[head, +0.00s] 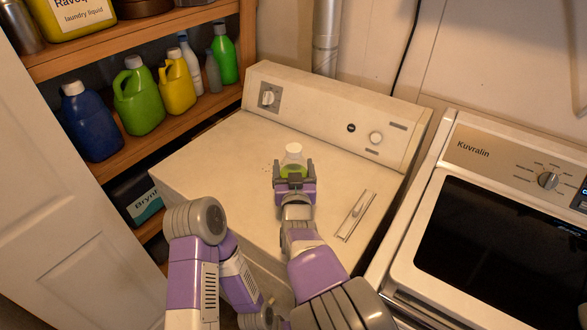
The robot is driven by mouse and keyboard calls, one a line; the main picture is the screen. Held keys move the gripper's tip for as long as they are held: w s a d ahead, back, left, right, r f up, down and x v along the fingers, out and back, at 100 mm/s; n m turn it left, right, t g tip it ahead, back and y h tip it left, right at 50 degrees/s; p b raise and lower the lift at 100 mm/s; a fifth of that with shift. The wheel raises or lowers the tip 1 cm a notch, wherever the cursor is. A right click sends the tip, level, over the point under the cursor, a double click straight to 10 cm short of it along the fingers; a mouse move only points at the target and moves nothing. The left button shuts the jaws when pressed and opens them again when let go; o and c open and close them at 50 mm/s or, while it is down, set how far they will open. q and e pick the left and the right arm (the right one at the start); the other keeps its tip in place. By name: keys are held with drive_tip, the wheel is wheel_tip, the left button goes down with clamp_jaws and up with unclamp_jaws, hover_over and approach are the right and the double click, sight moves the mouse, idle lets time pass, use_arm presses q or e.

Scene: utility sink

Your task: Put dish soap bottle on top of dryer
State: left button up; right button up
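The dish soap bottle (293,157) is clear with green liquid and a white cap. It stands upright between the fingers of my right gripper (293,170), at the middle of the white dryer's top (225,165). The fingers sit close against both sides of the bottle and look shut on it. The bottle's lower part is hidden by the gripper, so I cannot tell whether its base touches the dryer.
A control panel (335,115) with knobs rises at the dryer's back. A washer (500,225) with a dark glass lid stands at right. Wooden shelves at left hold a blue jug (90,125), a green jug (138,100) and other bottles.

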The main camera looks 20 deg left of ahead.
drive_tip(key=o, duration=1.4)
drive_tip(key=shift+s+r, duration=0.1)
drive_tip(key=shift+s, duration=0.05)
drive_tip(key=p+v, duration=0.1)
drive_tip(key=v, duration=1)
drive_tip(key=shift+s+d, duration=0.15)
drive_tip(key=shift+s, duration=0.2)
